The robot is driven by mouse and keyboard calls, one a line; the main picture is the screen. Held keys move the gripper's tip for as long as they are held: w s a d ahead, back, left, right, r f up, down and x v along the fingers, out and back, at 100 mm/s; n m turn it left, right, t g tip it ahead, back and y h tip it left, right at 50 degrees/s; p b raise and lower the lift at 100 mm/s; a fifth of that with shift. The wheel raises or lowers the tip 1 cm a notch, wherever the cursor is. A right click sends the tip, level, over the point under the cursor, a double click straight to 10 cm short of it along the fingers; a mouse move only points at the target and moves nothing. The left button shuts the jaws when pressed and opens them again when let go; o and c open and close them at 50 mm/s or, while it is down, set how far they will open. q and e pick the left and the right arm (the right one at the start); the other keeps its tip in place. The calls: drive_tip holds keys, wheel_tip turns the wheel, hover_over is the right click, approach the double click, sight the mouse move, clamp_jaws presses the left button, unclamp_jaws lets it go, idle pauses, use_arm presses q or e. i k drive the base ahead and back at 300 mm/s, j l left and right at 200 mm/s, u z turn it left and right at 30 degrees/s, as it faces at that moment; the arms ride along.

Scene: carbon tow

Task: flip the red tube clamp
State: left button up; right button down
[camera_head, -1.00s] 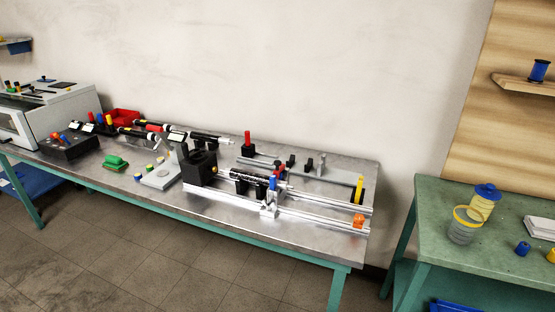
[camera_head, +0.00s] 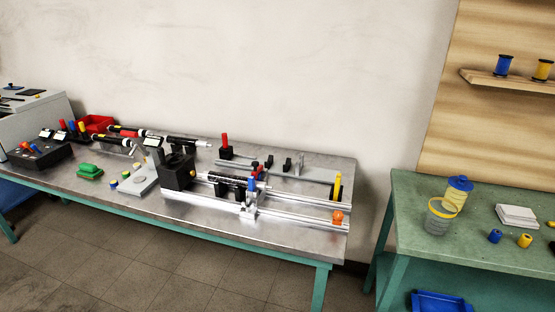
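A red upright lever (camera_head: 225,140) stands on a black block at the left end of the rear rail on the metal bench. A smaller red piece (camera_head: 255,171) shows beside a blue lever (camera_head: 252,184) on the front rail assembly. I cannot tell for sure which red part is the tube clamp. A dark tube (camera_head: 227,181) lies along the front rails, running right from a black block (camera_head: 177,172). Neither of my grippers is in view.
The metal bench (camera_head: 120,205) also holds a green block (camera_head: 90,171), a red bin (camera_head: 96,123) and a control box. A yellow lever (camera_head: 337,186) and orange knob (camera_head: 337,217) stand at its right end. A green table (camera_head: 405,200) is to the right, beyond a gap. Tiled floor in front is clear.

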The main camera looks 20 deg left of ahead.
sight(258, 168)
drive_tip(key=j+z, duration=0.35)
drive_tip(key=i+j+z, duration=0.1)
drive_tip(key=j+z, duration=0.65)
drive_tip(key=k+l, duration=0.05)
drive_tip(key=l, duration=0.05)
